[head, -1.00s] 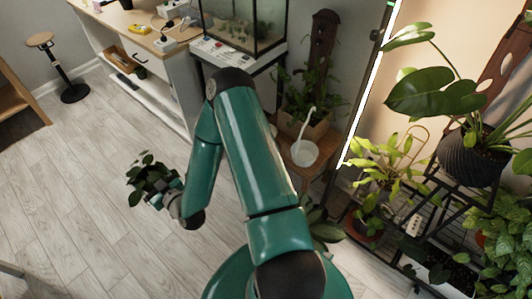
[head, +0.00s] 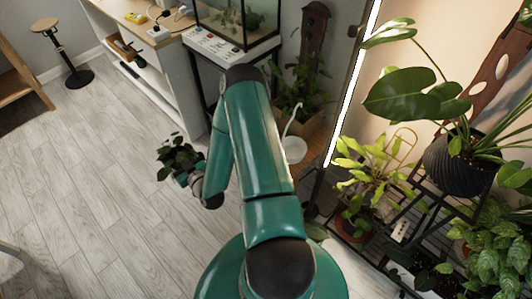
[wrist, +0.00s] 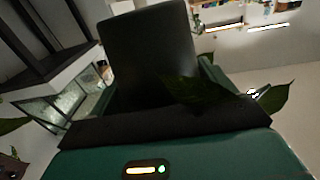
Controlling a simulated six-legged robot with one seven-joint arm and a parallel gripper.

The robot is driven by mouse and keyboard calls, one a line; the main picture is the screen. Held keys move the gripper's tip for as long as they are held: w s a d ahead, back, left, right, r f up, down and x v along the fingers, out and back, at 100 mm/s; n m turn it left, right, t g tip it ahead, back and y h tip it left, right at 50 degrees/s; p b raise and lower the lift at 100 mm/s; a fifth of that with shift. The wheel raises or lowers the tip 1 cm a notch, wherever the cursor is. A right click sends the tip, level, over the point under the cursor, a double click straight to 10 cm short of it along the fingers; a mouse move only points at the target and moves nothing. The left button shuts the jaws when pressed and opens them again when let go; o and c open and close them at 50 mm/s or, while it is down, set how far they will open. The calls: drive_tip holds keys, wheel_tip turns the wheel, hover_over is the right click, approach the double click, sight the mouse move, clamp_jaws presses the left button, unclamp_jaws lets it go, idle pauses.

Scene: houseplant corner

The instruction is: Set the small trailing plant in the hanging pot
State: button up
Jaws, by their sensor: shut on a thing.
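The small trailing plant (head: 178,158), with dark green leaves, is held out over the floor left of my arm in the head view. My gripper (head: 186,178) is shut on it; its pot is mostly hidden by leaves and jaws. In the wrist view, dark leaves (wrist: 220,100) cross in front of a large dark shape that I cannot identify for sure. A white pot with a thin upright hanger (head: 294,148), apparently the hanging pot, is right of my arm and partly hidden behind it. The plant is well apart from it.
A glass tank (head: 238,22) on a black stand and a white desk (head: 150,70) stand at the back. A leafy plant (head: 300,88) grows by a wooden post. A black plant rack (head: 385,215) fills the right. The wooden floor (head: 90,190) at left is clear.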

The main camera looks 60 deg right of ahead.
drive_tip(key=s+d+f+m+g+h, duration=0.25)
drive_tip(key=s+d+f, duration=0.25)
drive_tip(key=s+d, duration=0.75)
drive_tip(key=s+d+f+m+g+h, duration=0.15)
drive_tip(key=s+d+f+h, duration=0.3)
drive_tip(key=s+d, duration=0.75)
drive_tip(key=s+d+f+m+h, duration=0.1)
drive_tip(key=s+d+f, duration=0.15)
drive_tip(key=s, duration=0.35)
drive_tip(key=s+d+f+m, duration=0.1)
drive_tip(key=s+d, duration=0.2)
drive_tip(key=s, duration=0.3)
drive_tip(key=f+x, duration=0.4)
drive_tip(key=x, duration=1.3)
drive_tip(key=shift+d+g, duration=0.3)
drive_tip(key=shift+d, duration=0.1)
drive_tip(key=shift+f, duration=0.7)
drive_tip(key=o, duration=0.8)
